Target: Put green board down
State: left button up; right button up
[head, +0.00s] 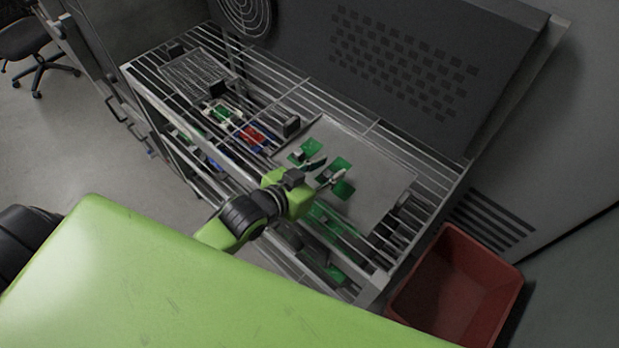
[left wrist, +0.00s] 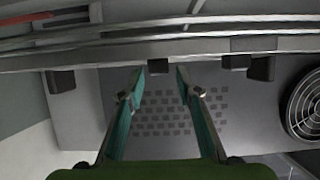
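Green board pieces (head: 309,149) show on a flat grey tray (head: 372,170) on top of the wire rack, around my left gripper. One green part (head: 343,189) lies just right of the fingers. My gripper hides part of the area, so I cannot tell whether these are separate boards. My left gripper (head: 328,170) is over the tray's left part, with its two fingers spread. In the left wrist view the left gripper (left wrist: 159,75) is open, with nothing between its fingertips. My right gripper is not in view.
The wire rack (head: 290,85) holds a red item (head: 252,136) and a green-and-white item (head: 223,113) to the left. More green boards (head: 335,221) show below the rack top. A red bin (head: 455,290) stands right. The tray's right side is clear.

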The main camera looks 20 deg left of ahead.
pick_arm(q)
jog(key=b+v, duration=0.1)
jog(key=v, duration=0.8)
jog(key=shift+s, duration=0.1)
jog(key=shift+s+a+r+b, duration=0.3)
jog(key=shift+s+r, duration=0.05)
jog(key=shift+s, duration=0.25)
